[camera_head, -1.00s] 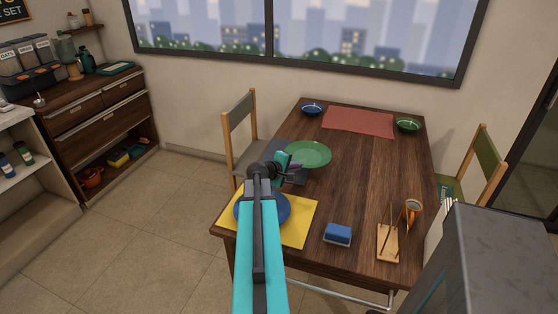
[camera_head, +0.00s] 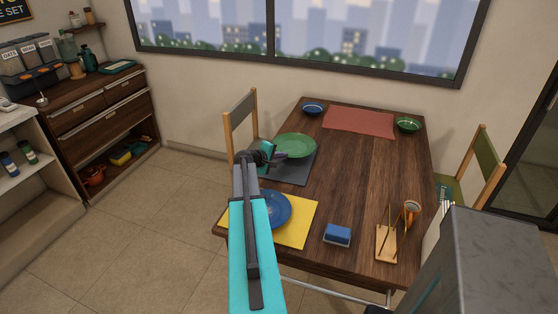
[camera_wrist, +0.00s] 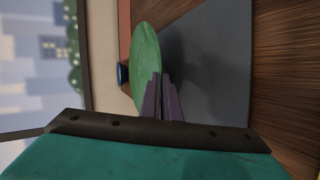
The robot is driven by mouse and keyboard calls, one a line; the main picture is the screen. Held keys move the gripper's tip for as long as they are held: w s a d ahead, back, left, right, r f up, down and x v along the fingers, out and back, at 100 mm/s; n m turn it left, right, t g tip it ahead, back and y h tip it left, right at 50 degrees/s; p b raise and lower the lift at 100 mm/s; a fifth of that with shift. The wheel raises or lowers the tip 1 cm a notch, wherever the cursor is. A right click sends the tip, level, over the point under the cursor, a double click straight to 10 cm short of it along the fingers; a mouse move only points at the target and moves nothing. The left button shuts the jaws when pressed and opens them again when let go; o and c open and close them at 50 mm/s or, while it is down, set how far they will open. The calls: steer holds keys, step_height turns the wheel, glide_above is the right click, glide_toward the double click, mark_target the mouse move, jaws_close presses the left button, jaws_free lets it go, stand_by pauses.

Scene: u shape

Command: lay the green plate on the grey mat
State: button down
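The green plate (camera_head: 296,146) is over the far part of the grey mat (camera_head: 290,172) at the table's left side. In the wrist view the green plate (camera_wrist: 146,66) shows nearly edge-on, with a shadow on the grey mat (camera_wrist: 208,75) beside it, so it seems held a little above the mat. My gripper (camera_head: 275,156) is at the plate's near left rim. Its two fingers (camera_wrist: 164,98) are close together at the rim and look shut on it. The exact contact is partly hidden.
A blue plate (camera_head: 272,209) lies on a yellow mat (camera_head: 300,222) at the near left. A blue sponge-like block (camera_head: 338,234), a wooden rack (camera_head: 387,242) and an orange cup (camera_head: 412,208) stand nearby. A red mat (camera_head: 358,121) lies between a blue bowl (camera_head: 312,109) and a green bowl (camera_head: 408,125).

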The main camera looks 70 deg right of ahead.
mark_target(279, 166)
steer(key=shift+w+d, duration=0.35)
steer(key=shift+w, duration=0.15)
steer(key=shift+w+d+p, duration=0.3)
steer(key=shift+w, duration=0.15)
steer(key=shift+f+p, duration=0.6)
steer(key=shift+f, duration=1.25)
steer(key=shift+s, duration=0.1)
steer(key=c, duration=2.4)
jaws_free()
steer(key=shift+f, duration=0.1)
steer(key=shift+o, duration=0.6)
steer(key=shift+a, duration=0.1)
